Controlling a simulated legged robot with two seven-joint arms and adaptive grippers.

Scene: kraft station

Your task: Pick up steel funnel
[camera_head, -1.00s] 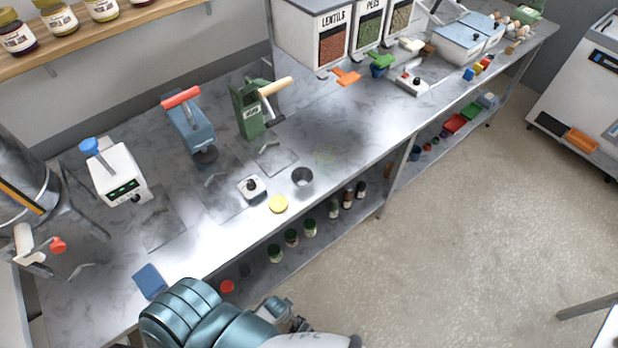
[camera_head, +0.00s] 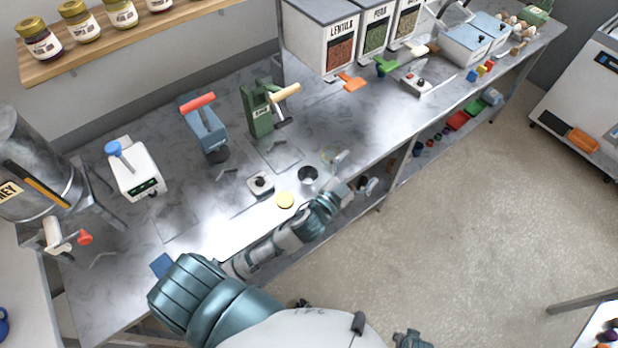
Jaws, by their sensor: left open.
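The steel funnel (camera_head: 307,175) appears as a small, dark, grey-metal, cup-like piece on the worktop near its front edge. Its lower shape is too small to make out. My left gripper (camera_head: 345,172) is open and empty, just right of the funnel and apart from it in the picture. My left arm reaches along the front edge of the worktop, in front of part of the lower shelf. My right gripper is out of view.
A faint clear round item (camera_head: 328,154) lies behind the gripper. A green press (camera_head: 260,110) and blue press (camera_head: 203,125) stand farther back.

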